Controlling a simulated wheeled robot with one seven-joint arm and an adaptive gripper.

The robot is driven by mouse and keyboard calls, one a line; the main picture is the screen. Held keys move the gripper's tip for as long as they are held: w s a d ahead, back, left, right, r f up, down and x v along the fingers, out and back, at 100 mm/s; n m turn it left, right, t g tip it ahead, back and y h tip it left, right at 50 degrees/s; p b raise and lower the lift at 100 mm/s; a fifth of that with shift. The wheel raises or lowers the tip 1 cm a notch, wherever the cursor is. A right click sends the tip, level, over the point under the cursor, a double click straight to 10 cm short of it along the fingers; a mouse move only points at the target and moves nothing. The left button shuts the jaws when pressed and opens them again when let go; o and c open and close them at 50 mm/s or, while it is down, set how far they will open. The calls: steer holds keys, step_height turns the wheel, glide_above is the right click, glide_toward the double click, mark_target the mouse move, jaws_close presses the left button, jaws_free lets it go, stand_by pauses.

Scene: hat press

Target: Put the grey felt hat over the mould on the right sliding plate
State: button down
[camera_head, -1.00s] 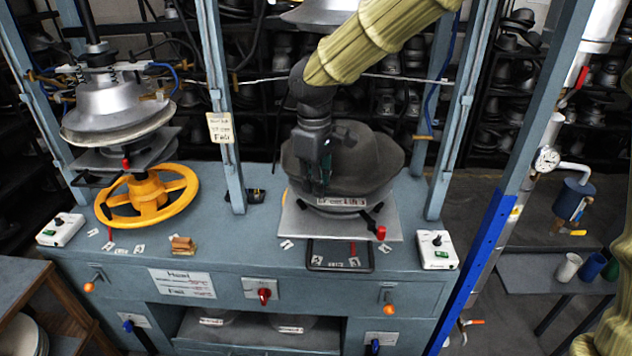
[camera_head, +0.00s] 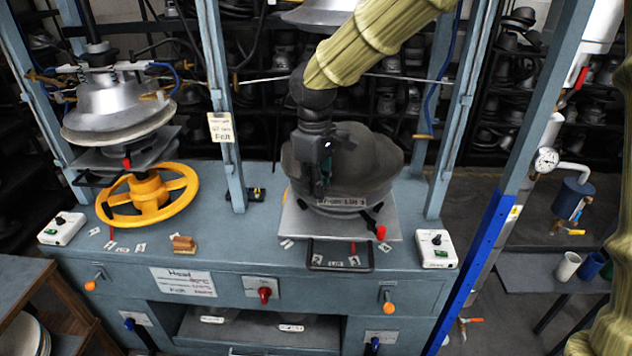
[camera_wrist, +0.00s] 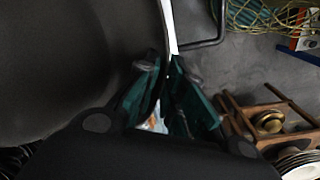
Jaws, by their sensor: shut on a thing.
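The grey felt hat (camera_head: 365,165) sits over the mould on the right sliding plate (camera_head: 394,218), its brim wide around it. A strip of the mould's base (camera_head: 340,203) with a label shows below the hat's front edge. My gripper (camera_head: 322,188) is at the hat's front left edge, shut on the brim. In the wrist view the hat (camera_wrist: 60,60) fills the left side and the green fingers (camera_wrist: 165,98) close on its pale rim. The mould's upper part is hidden under the hat.
A black handle (camera_head: 340,268) is at the plate's front. The left press head (camera_head: 115,105) hangs above a yellow handwheel (camera_head: 150,197). Blue-grey posts (camera_head: 225,140) stand left and right of the plate. Control boxes (camera_head: 437,249) sit at the bench corners.

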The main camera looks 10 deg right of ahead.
steer(key=shift+f, duration=0.1)
steer(key=c, duration=1.5)
jaws_free()
steer(key=shift+o, duration=0.2)
step_height(320, 180, up, 12)
steer(key=shift+s+a, duration=0.15)
steer(key=shift+s, duration=0.05)
